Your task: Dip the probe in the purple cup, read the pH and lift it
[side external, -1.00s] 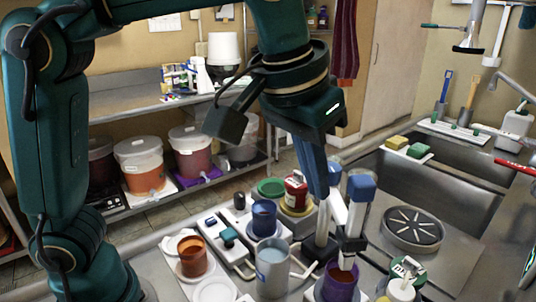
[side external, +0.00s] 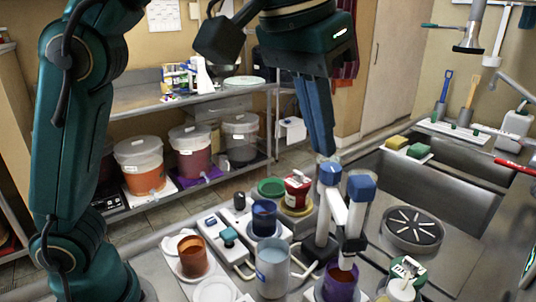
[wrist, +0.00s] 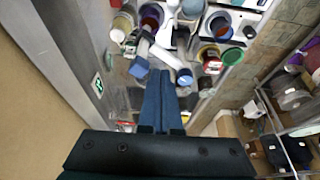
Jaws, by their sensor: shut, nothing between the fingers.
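The purple cup (side external: 341,284) stands at the front of the counter. A slim probe tip (side external: 347,263) hangs from the stand's head and goes down into the cup; its depth is hidden. Two blue caps top the stand: one (side external: 361,187) above the cup side, the other (side external: 330,173) on the white post (side external: 327,215). My gripper (side external: 327,153) is shut and empty, just above the post's cap, with no clear contact. In the wrist view, the closed fingers (wrist: 161,73) point between the two caps, and the purple cup (wrist: 151,15) is near the top edge.
A grey cup (side external: 273,270), a blue cup (side external: 264,219) and an orange cup (side external: 193,257) stand left of the purple cup. A white meter (side external: 222,236) lies behind. A red-and-white jar (side external: 297,190) is behind the stand. A round drain (side external: 413,229) and sinks lie right.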

